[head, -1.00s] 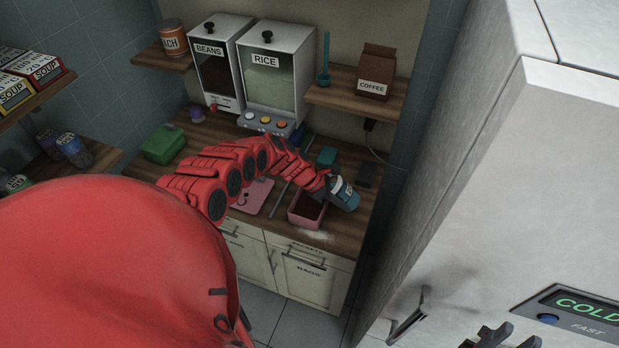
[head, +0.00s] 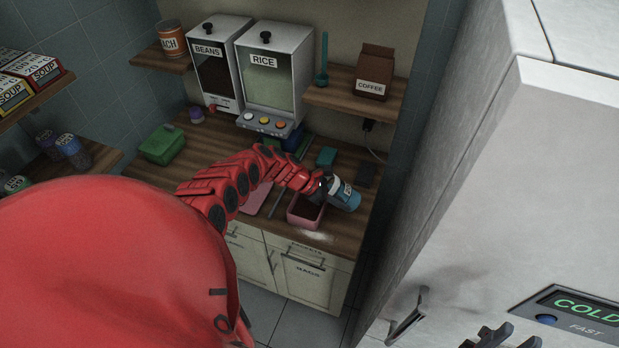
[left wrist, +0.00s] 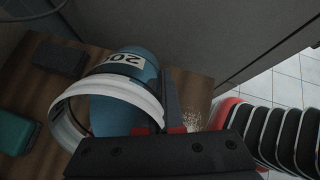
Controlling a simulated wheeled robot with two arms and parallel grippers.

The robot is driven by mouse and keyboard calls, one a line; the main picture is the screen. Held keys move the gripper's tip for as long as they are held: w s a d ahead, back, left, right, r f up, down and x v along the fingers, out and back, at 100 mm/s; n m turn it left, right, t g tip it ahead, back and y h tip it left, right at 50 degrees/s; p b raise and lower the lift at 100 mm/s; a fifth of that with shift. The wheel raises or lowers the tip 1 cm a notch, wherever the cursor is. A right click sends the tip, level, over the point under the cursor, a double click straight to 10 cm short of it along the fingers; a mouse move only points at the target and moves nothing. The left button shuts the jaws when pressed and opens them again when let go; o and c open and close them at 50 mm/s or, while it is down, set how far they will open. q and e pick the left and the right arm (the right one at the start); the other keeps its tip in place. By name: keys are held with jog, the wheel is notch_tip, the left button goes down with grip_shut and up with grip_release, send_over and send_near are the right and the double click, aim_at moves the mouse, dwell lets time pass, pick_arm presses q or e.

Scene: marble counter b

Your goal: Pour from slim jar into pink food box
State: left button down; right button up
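The slim jar (head: 346,197) is blue with a white label. It lies tipped over on its side above the right edge of the pink food box (head: 292,221), its base to the right. My left gripper (head: 324,187) is shut on it. In the left wrist view the jar (left wrist: 128,100) shows a wide white rim, and the dark gripper (left wrist: 165,148) crosses its side. The open box stands on the counter with dark contents inside. No falling stream can be made out.
White grains (head: 318,237) lie on the counter (head: 345,228) in front of the box. A pink lid (head: 256,199) lies left of it. A teal block (head: 326,157) and dispensers (head: 270,85) stand behind. A large pale cabinet (head: 520,180) fills the right side.

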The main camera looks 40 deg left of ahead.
pick_arm(q)
jog(key=shift+s+a+r, duration=0.1)
jog(key=shift+s+a, duration=0.05)
jog(key=shift+w+d+t+h, duration=0.2)
jog(key=shift+d+t+h, duration=0.05)
jog(key=shift+t+h, duration=0.05)
jog(key=shift+s+a, duration=0.15)
jog(key=shift+a, duration=0.1)
jog(key=shift+w+d+h, duration=0.2)
jog(key=shift+h, duration=0.1)
jog(key=shift+s, duration=0.1)
